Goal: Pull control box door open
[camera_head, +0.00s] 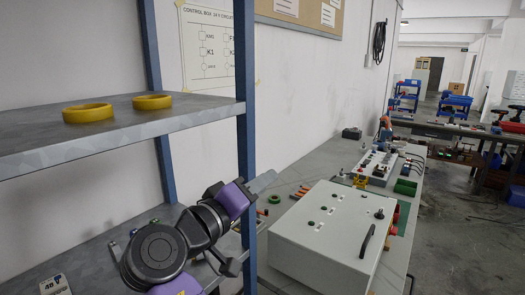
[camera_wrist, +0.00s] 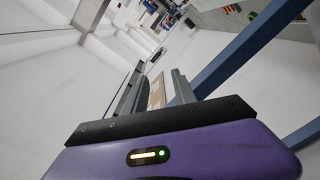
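The control box (camera_head: 325,232) is a light grey cabinet lying on the workbench, with small knobs and labels on its upper face. Its door is seen closed, and a black bar handle (camera_head: 367,241) sits near its right front edge. My gripper (camera_head: 265,181) is left of and above the box, beside the blue shelf post, well apart from the handle. In the wrist view, the two grey fingers of my gripper (camera_wrist: 157,72) stand apart with nothing held between them. The box and handle are not recognisable in the wrist view.
A grey shelf (camera_head: 200,112) with two yellow rings (camera_head: 88,112) and a blue upright post (camera_head: 245,150) stands close to my arm. The floor right of the bench is open.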

